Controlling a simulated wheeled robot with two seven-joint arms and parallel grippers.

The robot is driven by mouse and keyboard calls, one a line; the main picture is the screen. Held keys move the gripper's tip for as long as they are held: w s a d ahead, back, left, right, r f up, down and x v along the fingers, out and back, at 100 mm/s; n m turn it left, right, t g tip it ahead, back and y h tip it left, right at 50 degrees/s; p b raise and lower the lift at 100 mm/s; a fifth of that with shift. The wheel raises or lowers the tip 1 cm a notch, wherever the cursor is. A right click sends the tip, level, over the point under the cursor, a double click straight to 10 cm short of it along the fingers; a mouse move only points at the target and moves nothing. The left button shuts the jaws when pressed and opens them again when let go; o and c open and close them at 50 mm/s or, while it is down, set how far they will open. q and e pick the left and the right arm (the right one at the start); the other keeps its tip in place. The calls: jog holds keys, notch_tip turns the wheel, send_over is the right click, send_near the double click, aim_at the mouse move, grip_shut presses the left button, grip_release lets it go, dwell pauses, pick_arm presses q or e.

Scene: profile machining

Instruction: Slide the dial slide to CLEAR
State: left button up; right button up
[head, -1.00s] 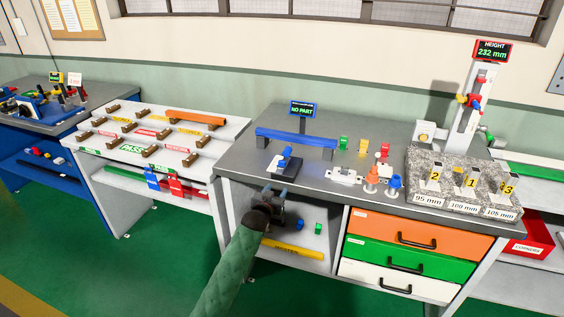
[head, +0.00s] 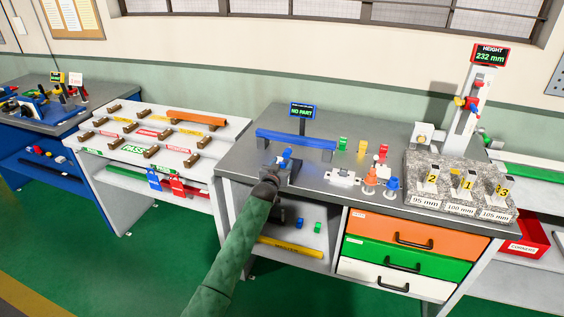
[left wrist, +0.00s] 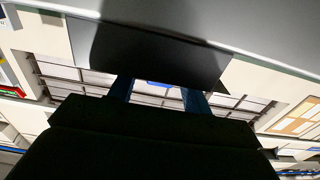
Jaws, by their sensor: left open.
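The dial slide appears to be the small blue piece (head: 285,155) on a dark base at the front left of the grey bench, though its markings are too small to read. My left gripper (head: 273,167) is at the bench's front edge, close against this dark base and partly covering it. Whether it touches cannot be told. In the left wrist view the two fingers (left wrist: 160,92) stand apart with a gap between them. A bit of blue (left wrist: 157,84) shows in that gap, beyond the fingertips. My right gripper is not in view.
A long blue bar (head: 296,139) lies behind the slide, under a display reading NO PART (head: 302,110). A white fixture (head: 343,177), orange (head: 370,176) and blue (head: 392,184) pieces stand to the right. A granite block (head: 460,190) fills the bench's right side.

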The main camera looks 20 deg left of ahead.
pick_arm(q)
jog(key=shift+w, duration=0.25)
grip_shut()
jog(key=shift+s+f, duration=0.1)
jog(key=shift+s, duration=0.35)
grip_release()
jog(key=shift+s, duration=0.1)
